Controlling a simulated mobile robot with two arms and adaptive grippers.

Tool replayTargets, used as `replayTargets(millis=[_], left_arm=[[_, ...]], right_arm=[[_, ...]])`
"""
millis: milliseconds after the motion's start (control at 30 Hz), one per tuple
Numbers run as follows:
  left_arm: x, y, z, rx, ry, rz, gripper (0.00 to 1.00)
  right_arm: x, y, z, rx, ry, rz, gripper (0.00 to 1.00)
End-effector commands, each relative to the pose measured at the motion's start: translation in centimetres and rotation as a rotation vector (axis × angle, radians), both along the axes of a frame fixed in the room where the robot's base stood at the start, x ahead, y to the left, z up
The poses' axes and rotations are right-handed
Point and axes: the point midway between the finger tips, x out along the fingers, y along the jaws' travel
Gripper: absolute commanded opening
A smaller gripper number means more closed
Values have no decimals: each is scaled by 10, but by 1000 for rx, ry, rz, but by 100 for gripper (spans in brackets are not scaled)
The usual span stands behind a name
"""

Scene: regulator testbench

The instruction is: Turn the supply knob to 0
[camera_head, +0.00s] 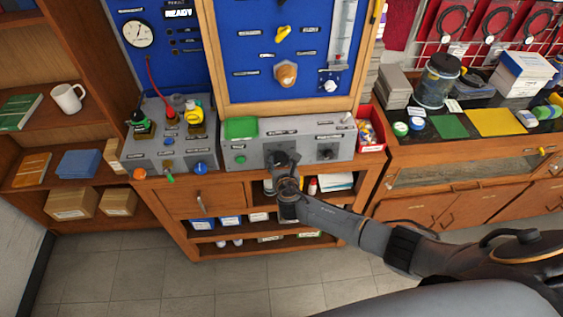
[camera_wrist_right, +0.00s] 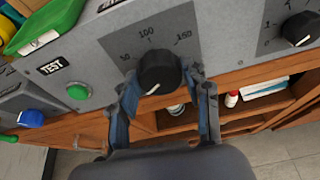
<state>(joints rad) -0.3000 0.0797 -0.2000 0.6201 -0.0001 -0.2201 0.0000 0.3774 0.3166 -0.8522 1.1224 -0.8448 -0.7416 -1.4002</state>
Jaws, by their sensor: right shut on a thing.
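The supply knob (camera_wrist_right: 159,71) is a round black knob on the grey panel (camera_head: 240,133), under a dial marked 50, 100 and 150. Its white pointer line points down and to the left, below the 50 mark. Any 0 mark is not legible. My right gripper (camera_head: 279,160) comes in from the right and reaches the panel's front in the head view. In the right wrist view its two fingers (camera_wrist_right: 163,88) are closed at either side of the knob. The gripper hides most of the knob in the head view. My left gripper is not in view.
A second black knob (camera_wrist_right: 301,28) is to the right on the same panel. A green TEST button (camera_wrist_right: 78,92) and a green box (camera_head: 241,127) are to the left. A red bin (camera_head: 371,145) stands at the panel's right end. Open shelves lie below.

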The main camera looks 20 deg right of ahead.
Motion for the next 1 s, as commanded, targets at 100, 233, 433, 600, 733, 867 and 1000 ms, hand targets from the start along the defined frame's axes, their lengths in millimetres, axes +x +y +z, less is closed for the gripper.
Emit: replayTargets(millis=[100, 233, 433, 600, 733, 867, 1000], left_arm=[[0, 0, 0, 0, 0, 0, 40], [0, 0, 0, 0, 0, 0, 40], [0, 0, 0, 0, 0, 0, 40], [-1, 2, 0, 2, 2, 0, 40], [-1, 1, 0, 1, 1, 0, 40], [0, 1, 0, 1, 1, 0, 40], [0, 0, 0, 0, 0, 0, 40]], right_arm=[[-1, 0, -2, -2, 4, 1, 16], [-1, 0, -2, -2, 4, 1, 68], [-1, 0, -1, 0, 2, 0, 71], [-2, 0, 0, 0, 1, 0, 71], [-11, 2, 3, 0, 2, 0, 71], [-28, 6, 10, 1, 2, 2, 71], [-53, 12, 21, 2, 2, 3, 71]])
